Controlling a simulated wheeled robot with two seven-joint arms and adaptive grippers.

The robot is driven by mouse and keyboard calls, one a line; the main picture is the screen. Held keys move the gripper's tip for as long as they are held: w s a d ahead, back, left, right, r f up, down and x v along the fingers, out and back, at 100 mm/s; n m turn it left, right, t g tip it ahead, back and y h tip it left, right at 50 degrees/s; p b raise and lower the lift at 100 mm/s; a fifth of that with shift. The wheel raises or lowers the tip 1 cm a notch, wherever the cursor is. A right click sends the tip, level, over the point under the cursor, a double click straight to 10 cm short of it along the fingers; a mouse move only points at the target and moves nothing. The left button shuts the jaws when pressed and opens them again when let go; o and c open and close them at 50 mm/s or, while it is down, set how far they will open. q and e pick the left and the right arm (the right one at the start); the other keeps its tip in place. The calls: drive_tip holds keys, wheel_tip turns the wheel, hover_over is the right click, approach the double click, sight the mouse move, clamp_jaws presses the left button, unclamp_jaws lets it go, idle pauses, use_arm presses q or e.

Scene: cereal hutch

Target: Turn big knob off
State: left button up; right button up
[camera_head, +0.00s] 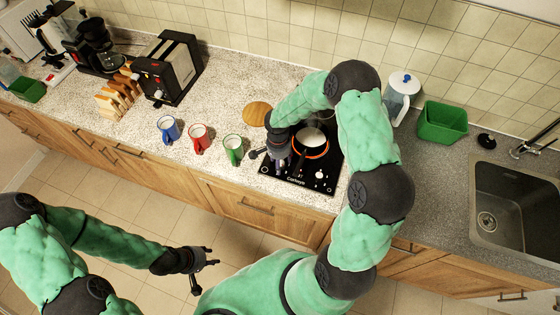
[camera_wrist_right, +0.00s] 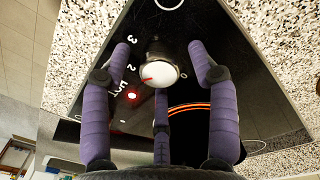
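The black cooktop (camera_head: 328,183) is set in the counter, with a pot (camera_head: 311,141) on a ring that glows orange. In the right wrist view, a big white-topped knob (camera_wrist_right: 160,73) with a red pointer mark sits on the cooktop's black glass. My right gripper (camera_head: 270,163) is over the cooktop's left part; its spread fingers (camera_wrist_right: 163,62) stand around the knob, with gaps showing at the sides. Printed numbers and a lit red light (camera_wrist_right: 131,96) are beside the knob. In the head view my gripper hides this knob. My left gripper (camera_head: 207,270) is open and empty above the floor.
Green (camera_head: 233,149), red (camera_head: 199,137) and blue (camera_head: 168,129) mugs stand left of the cooktop. A smaller white knob (camera_head: 320,174) is at the cooktop's right front. A green bin (camera_head: 443,122) and sink (camera_head: 515,205) are farther right.

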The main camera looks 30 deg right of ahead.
drive_tip(key=c, duration=0.9)
